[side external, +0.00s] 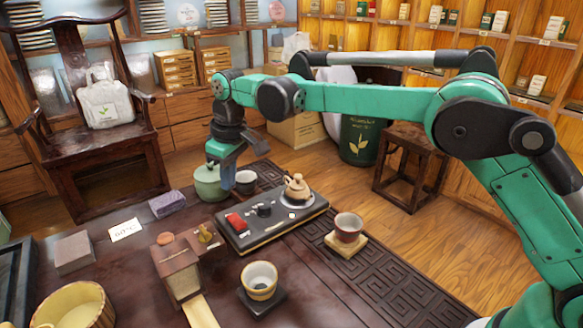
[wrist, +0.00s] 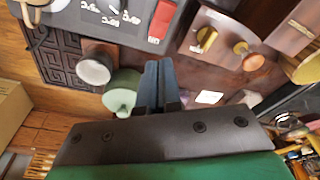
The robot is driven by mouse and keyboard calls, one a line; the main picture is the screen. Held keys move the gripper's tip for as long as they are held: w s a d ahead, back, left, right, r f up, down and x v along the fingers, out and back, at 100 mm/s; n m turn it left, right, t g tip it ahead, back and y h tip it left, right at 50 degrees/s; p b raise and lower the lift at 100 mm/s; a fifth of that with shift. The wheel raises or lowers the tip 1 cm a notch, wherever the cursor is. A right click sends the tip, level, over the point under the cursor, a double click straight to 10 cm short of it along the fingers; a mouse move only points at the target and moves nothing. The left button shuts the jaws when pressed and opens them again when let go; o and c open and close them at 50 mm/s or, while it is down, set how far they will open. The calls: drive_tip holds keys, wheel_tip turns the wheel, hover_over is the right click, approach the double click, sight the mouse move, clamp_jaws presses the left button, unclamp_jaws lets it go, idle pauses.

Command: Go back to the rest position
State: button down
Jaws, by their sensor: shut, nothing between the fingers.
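My gripper (side external: 228,184) hangs pointing down above the far side of the dark table (side external: 120,275). Its blue-grey fingers are together and hold nothing. In the wrist view the closed fingers (wrist: 159,72) reach up in the middle of the picture. A green lidded jar (side external: 208,184) stands just beside or behind the fingers in the side view, and left of them in the wrist view (wrist: 120,95). A dark cup (side external: 246,181) stands right of the fingers. I cannot tell the exact gap between the fingers and the jar.
A wooden box (side external: 176,272), two cups on coasters (side external: 348,226) (side external: 259,279), a purple block (side external: 167,203) and a white card (side external: 125,229) occupy the table. A stool (side external: 410,165) stands beyond it.

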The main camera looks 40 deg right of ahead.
drive_tip(key=s+d+r+m+t, duration=0.3)
drive_tip(key=s+d+r, duration=0.4)
drive_tip(key=s+d, duration=0.15)
drive_tip(key=s+d+f+m+t, duration=0.1)
drive_tip(key=s+d+f, duration=0.1)
drive_tip(key=s, duration=0.4)
drive_tip(key=s+d+f+m+t, duration=0.1)
drive_tip(key=s+d+f+m, duration=0.1)
drive_tip(key=s, duration=0.3)
drive_tip(key=shift+s+d+f+t+h, duration=0.15)
drive_tip(key=shift+s+d+t+h, duration=0.2)
drive_tip(key=shift+d+h, duration=0.1)
